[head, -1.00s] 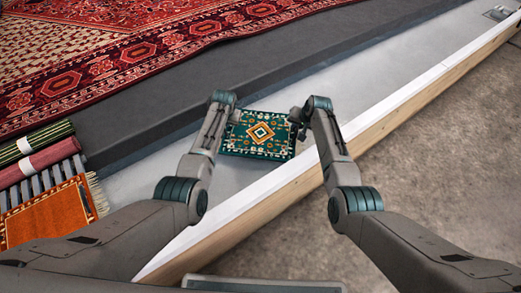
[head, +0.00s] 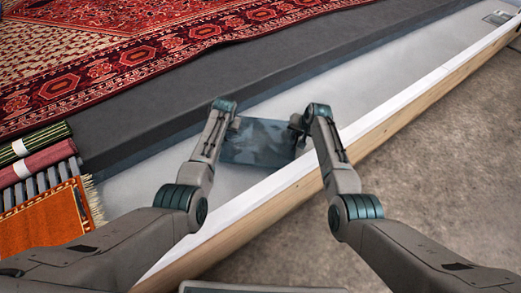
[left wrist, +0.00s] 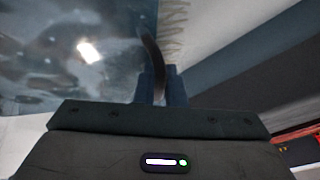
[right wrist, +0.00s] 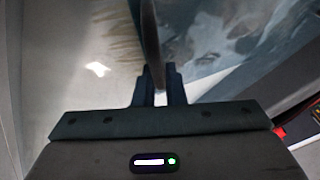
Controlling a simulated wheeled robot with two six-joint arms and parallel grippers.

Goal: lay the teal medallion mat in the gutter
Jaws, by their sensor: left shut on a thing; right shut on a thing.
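A mottled blue-grey sheet (head: 256,143) spans the space between my two grippers, low in the pale gutter (head: 365,90). It stands where the teal medallion mat was; no medallion pattern shows on it now. My left gripper (head: 234,122) is shut on its left edge and my right gripper (head: 298,125) on its right edge. In the left wrist view, the sheet (left wrist: 60,60) looks smeared and shiny, with a dark edge running up from the fingers and a pale fringe. The right wrist view shows the sheet (right wrist: 225,40) and a tan fringe. I cannot tell whether it touches the gutter floor.
A large red patterned rug (head: 120,70) lies at upper left beyond a dark grey ledge (head: 170,110). Rolled rugs (head: 35,155) and an orange fringed mat (head: 45,220) lie at left. A white-topped wooden edge (head: 385,120) bounds the gutter. A drain (head: 498,17) shows far right.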

